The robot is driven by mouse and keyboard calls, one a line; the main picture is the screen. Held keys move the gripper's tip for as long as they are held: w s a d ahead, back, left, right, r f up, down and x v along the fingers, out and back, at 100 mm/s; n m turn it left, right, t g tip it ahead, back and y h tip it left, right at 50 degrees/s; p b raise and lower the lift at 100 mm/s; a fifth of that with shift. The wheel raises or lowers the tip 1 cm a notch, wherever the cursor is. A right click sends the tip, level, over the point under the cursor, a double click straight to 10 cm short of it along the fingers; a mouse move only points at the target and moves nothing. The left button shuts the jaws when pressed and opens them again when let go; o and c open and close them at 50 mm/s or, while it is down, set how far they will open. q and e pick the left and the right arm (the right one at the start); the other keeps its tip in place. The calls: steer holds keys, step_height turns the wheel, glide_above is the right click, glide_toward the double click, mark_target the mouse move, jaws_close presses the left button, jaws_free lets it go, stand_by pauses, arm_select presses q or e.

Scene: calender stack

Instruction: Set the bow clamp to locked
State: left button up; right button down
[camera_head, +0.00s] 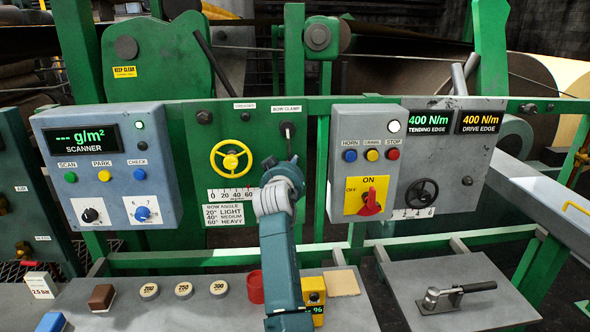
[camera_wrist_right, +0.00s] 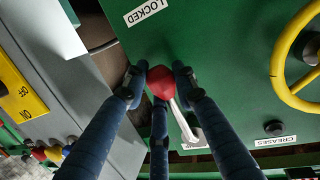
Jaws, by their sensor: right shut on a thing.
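The bow clamp (camera_head: 287,131) is a lever on the green panel, under a "BOW CLAMP" label (camera_head: 286,108). In the head view its pivot is at the top and its rod points down behind my right arm (camera_head: 277,240). In the right wrist view, which looks upside down, the pale rod (camera_wrist_right: 183,121) ends in a red knob (camera_wrist_right: 161,84). My right gripper (camera_wrist_right: 160,79) is shut around that knob. A "LOCKED" label (camera_wrist_right: 146,12) is on the panel, apart from the knob. My wrist hides the knob in the head view. My left gripper is not in view.
A yellow handwheel (camera_head: 231,159) is left of the clamp. A grey control box (camera_head: 361,165) with a red-and-yellow switch stands close on the right. Below, a red cup (camera_head: 256,287) and a yellow device (camera_head: 314,293) are beside my arm on the ledge.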

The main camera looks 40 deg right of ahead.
steer(key=shift+w+a+f+m, duration=0.15)
steer(key=shift+a+f+m, duration=0.2)
steer(key=shift+f+m, duration=0.2)
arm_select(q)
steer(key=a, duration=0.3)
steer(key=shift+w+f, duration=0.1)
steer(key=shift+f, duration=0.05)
arm_select(e)
steer(key=c, duration=1.5)
jaws_free()
steer(key=shift+w+y, duration=0.1)
steer(key=shift+y, duration=0.2)
steer(key=shift+o, duration=0.2)
steer(key=shift+w, duration=0.1)
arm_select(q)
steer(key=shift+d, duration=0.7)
arm_select(e)
steer(key=shift+w, duration=0.1)
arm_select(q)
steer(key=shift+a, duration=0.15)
arm_select(e)
steer(key=shift+r, duration=0.2)
